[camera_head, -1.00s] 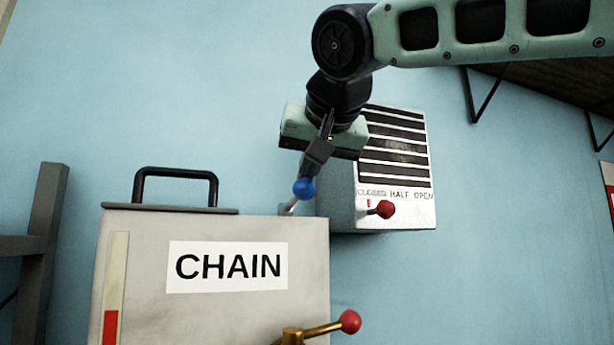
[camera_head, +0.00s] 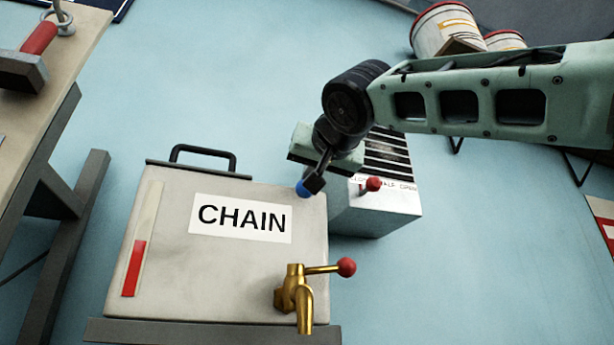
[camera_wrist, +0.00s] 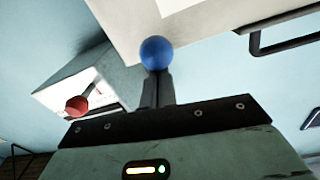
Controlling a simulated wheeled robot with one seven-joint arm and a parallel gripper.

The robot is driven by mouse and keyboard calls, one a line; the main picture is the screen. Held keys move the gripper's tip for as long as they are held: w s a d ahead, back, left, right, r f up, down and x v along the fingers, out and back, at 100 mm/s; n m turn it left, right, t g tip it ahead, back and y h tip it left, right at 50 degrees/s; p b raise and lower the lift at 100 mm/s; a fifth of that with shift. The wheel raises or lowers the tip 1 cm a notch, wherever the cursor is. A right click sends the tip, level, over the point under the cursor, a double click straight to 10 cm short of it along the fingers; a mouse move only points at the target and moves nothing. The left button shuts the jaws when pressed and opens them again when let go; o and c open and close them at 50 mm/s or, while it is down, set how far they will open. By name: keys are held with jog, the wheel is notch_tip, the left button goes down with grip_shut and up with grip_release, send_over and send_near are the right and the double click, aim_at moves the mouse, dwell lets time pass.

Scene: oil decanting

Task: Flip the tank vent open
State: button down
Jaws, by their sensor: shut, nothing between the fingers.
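The grey tank (camera_head: 165,262) labelled CHAIN stands in the middle of the head view. Its vent lever ends in a blue ball (camera_head: 303,189) at the tank's upper right corner. The lever's stem is hidden, so I cannot tell how far it is tipped. My gripper (camera_head: 315,182) is shut, with its fingertips right at the blue ball and nothing visible between them. In the wrist view, the ball (camera_wrist: 156,52) sits just beyond the tips of my gripper (camera_wrist: 157,88), seemingly touching or nearly so.
A louvred box (camera_head: 375,218) with a red-knobbed lever (camera_head: 372,184) is on the wall behind, close to my gripper. A brass tap (camera_head: 297,292) with a red-ended handle juts from the tank front. A black carry handle (camera_head: 203,152) is on top. A bench (camera_head: 75,60) stands left.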

aim_at(310, 195)
notch_tip(310, 195, down, 3)
jog(key=t+b, duration=0.1)
jog(key=b, duration=0.4)
jog(key=shift+w, duration=0.15)
jog(key=t+b, duration=0.1)
jog(key=b, duration=0.1)
jog(key=f+t+b, duration=0.1)
jog(key=b, duration=0.1)
jog(key=shift+w+a+y, duration=0.1)
jog(key=shift+w+y, duration=0.1)
jog(key=shift+y, duration=0.1)
jog(key=shift+w+a+f+b, duration=0.1)
jog(key=shift+w+f+b, duration=0.25)
jog(key=shift+b, duration=0.7)
jog(key=shift+f, duration=0.15)
jog(key=shift+r+p, duration=0.35)
jog(key=shift+r, duration=0.15)
jog(key=r+p, duration=0.1)
jog(key=r, duration=0.1)
jog(key=d+r+p, duration=0.1)
jog(key=r+p, duration=0.1)
jog(key=shift+s, duration=0.15)
jog(key=f+b+v, duration=0.1)
jog(key=b+v, duration=0.5)
jog(key=v, duration=0.4)
jog(key=shift+f, duration=0.25)
